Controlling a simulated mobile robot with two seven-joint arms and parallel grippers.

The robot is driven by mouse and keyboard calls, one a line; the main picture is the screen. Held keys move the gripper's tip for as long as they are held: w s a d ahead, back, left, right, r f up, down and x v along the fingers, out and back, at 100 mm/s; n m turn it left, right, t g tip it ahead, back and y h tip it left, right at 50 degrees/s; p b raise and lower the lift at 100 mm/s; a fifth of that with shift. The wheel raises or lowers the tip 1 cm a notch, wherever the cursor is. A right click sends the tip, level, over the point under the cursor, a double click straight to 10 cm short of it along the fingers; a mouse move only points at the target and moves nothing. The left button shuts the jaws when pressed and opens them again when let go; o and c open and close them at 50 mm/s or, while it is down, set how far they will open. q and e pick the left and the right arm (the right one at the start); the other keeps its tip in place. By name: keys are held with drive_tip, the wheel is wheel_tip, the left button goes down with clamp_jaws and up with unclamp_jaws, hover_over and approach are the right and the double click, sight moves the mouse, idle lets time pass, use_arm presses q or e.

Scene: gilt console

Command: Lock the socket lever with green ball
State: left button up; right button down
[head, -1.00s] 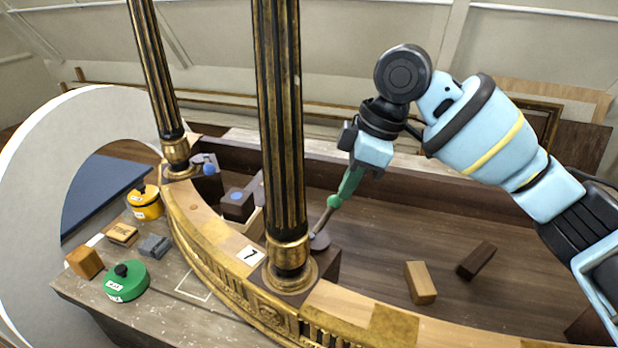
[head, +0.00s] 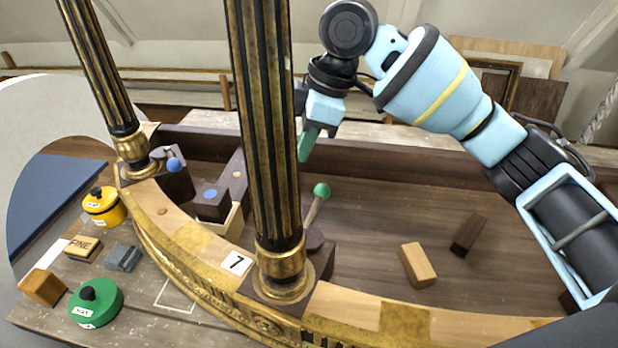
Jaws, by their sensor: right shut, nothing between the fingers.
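The socket lever with the green ball (head: 322,190) stands behind the base of the near gilt column. Its thin shaft (head: 312,211) leans up and slightly right from a dark round pivot (head: 314,239) on a dark block. My right gripper (head: 304,158) is shut, with green fingers pointing down, above and left of the green ball and apart from it. The near column hides part of the right gripper. My left gripper is not in view.
The near column (head: 265,120) and the far column (head: 98,70) rise from the curved gilt rail. A blue-ball lever (head: 174,165) stands by the far column. A light block (head: 417,265) and a dark block (head: 467,233) lie on the board. Green (head: 95,303) and yellow (head: 102,206) tins stand at left.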

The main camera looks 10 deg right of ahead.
sight(314, 214)
drive_tip(key=s+x, duration=0.1)
drive_tip(key=x, duration=0.9)
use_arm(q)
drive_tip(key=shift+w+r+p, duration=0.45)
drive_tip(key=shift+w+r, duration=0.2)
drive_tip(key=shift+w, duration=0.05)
use_arm(e)
drive_tip(key=d, duration=0.4)
drive_tip(key=shift+w+r, duration=0.2)
drive_tip(key=shift+r, duration=0.2)
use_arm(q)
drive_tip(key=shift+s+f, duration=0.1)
